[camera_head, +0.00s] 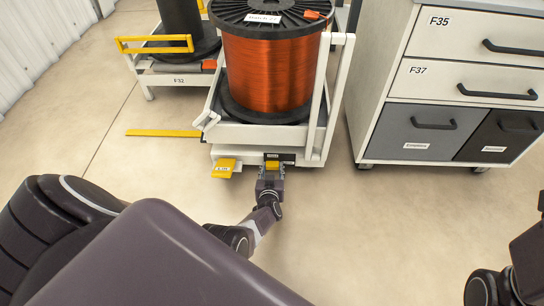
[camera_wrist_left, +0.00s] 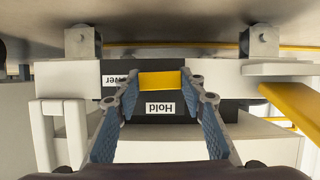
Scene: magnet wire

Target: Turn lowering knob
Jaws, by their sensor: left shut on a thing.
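The yellow lowering knob (camera_head: 272,164) is on the front of the white cart's base, beneath the copper wire spool (camera_head: 268,72). My left gripper (camera_head: 271,171) reaches it from the front and is shut on it. In the left wrist view, the knob (camera_wrist_left: 160,78) sits between the two fingertips, against a black panel (camera_wrist_left: 152,105) with a "Hold" label below it. A second label, partly hidden by a finger, ends in "wer". My right gripper is out of view; only part of the right arm shows at the right edge.
A yellow pedal-like tab (camera_head: 224,168) sticks out just left of the knob. A drawer cabinet (camera_head: 371,100) stands right of the cart. A second cart (camera_head: 172,80) with a dark spool is behind left. The floor in front is clear.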

